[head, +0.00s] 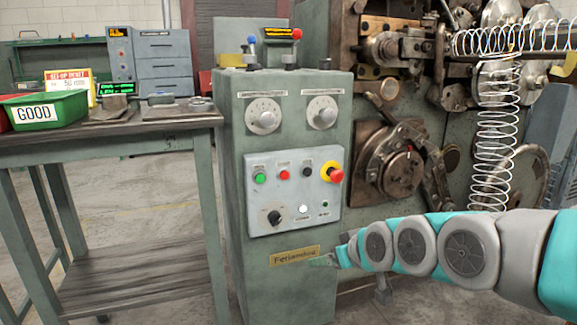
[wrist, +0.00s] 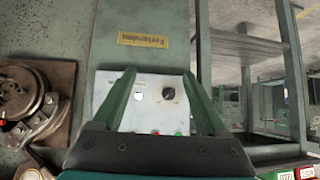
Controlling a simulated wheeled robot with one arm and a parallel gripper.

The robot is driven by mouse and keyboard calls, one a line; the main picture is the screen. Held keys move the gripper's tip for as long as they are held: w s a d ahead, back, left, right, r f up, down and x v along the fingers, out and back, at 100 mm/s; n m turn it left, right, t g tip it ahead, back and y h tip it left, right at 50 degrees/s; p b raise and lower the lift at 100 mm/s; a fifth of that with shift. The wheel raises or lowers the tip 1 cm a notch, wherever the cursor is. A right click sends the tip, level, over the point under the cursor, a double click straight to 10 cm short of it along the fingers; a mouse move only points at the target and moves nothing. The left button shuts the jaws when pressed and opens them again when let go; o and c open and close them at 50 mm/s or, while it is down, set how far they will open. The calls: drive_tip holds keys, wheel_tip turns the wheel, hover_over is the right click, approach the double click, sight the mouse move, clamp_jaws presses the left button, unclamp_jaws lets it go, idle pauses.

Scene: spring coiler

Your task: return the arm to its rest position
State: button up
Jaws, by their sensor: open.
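My gripper (head: 322,262) is at the end of my teal and grey arm, which reaches in from the right in the head view. It is in front of the lower part of the green control pedestal (head: 240,215), close to the brass nameplate (head: 294,256). In the wrist view my gripper (wrist: 162,85) shows two green fingers spread apart with nothing between them. Beyond them is the control panel (wrist: 145,92) with its black knob (wrist: 168,94). I cannot tell the exact gap between the fingertips and the pedestal.
A workbench (head: 150,125) with a green bin marked GOOD (head: 60,108) stands at the left. The coiler machine (head: 395,160) with a hanging wire spring (head: 492,140) is at the right. The panel carries a red emergency button (head: 336,175). Floor shows beyond the bench.

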drive_tip(key=s+d+f+m+g+h+p, duration=0.2)
drive_tip(key=s+g, duration=0.3)
drive_tip(key=s, duration=1.1)
drive_tip(key=s+d+f+m+g+h+p, duration=0.2)
drive_tip(key=s+g, duration=0.3)
drive_tip(key=s, duration=1.2)
drive_tip(key=shift+s+d+f+m+g, duration=0.3)
drive_tip(key=shift+d+f+g, duration=0.1)
drive_tip(key=shift+f, duration=0.1)
